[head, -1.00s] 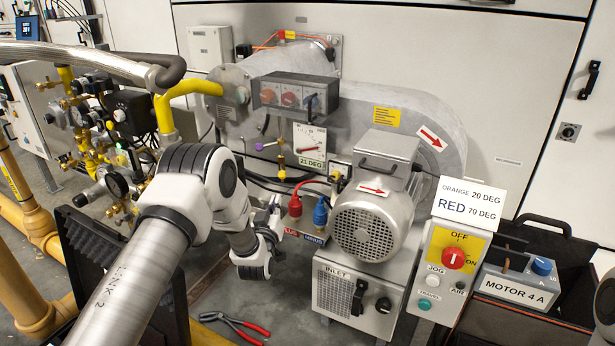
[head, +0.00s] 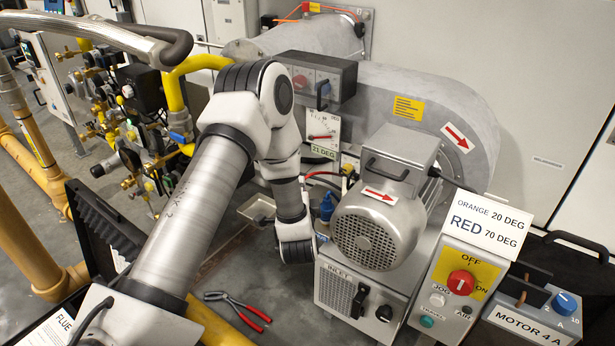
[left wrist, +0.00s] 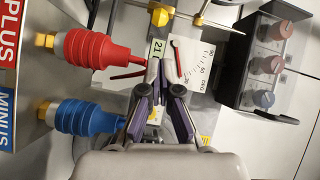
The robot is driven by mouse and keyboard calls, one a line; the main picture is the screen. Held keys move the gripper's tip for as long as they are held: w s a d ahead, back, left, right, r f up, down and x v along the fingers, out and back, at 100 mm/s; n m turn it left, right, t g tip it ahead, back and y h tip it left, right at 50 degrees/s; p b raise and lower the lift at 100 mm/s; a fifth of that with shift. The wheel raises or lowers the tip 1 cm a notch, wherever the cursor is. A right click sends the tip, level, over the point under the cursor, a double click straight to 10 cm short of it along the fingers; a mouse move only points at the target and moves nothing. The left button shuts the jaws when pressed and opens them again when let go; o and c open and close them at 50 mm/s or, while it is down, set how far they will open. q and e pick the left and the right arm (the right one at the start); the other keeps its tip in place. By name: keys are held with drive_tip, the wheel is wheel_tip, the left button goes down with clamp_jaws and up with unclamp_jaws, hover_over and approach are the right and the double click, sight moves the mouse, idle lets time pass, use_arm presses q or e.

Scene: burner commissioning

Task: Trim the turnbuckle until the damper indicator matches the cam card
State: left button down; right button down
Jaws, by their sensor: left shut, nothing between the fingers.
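The damper indicator dial (head: 324,128) has a white face and a red pointer; it also shows in the left wrist view (left wrist: 199,62). The card (head: 486,222) at the right reads ORANGE 20 DEG, RED 70 DEG. In the left wrist view a brass rod with a yellow hex piece (left wrist: 160,16) crosses the top; I cannot tell whether it is the turnbuckle. My left gripper (left wrist: 164,72) is shut and empty, its tips over the tag and dial edge. In the head view my arm hides its fingers. My right gripper is out of view.
A red plug (left wrist: 100,48) and a blue plug (left wrist: 90,117) stand close beside the left gripper. The silver motor (head: 376,235) is right of the arm. A switch box (head: 318,78) sits above the dial. Red-handled pliers (head: 240,308) lie on the floor.

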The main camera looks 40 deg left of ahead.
use_arm(q)
drive_tip(key=b+x, duration=0.3)
drive_tip(key=x, duration=0.5)
drive_tip(key=shift+w+a, duration=0.25)
drive_tip(key=shift+w, duration=0.05)
drive_tip(key=p, duration=0.3)
drive_tip(key=s+a+p, duration=0.1)
drive_tip(key=p, duration=0.1)
drive_tip(key=shift+s+a+f+p, duration=0.15)
drive_tip(key=shift+s+a+p, duration=0.1)
drive_tip(key=shift+a+p, duration=0.15)
